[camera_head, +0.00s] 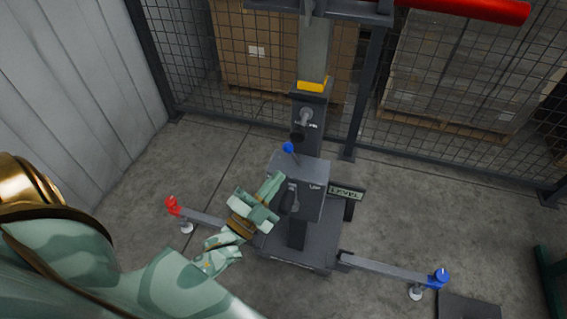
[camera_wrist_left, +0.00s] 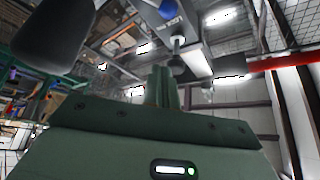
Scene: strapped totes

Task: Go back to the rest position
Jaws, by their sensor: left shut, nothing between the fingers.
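My left gripper (camera_head: 275,184) reaches in from the lower left with its green camouflage arm. It is shut and empty, in front of the grey control box (camera_head: 300,172) of a column stand. In this view its tip overlaps the box's left side; I cannot tell whether they touch. In the left wrist view the two fingers of the left gripper (camera_wrist_left: 162,84) stand together with nothing between them. My right gripper is in neither view.
The stand has a blue-knobbed lever (camera_head: 289,149) and legs with a red knob (camera_head: 172,205) and a blue knob (camera_head: 439,276). A mesh fence (camera_head: 440,70) stands behind, with boxes on pallets beyond. A corrugated wall (camera_head: 75,90) is on the left. Floor right of the stand is mostly clear.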

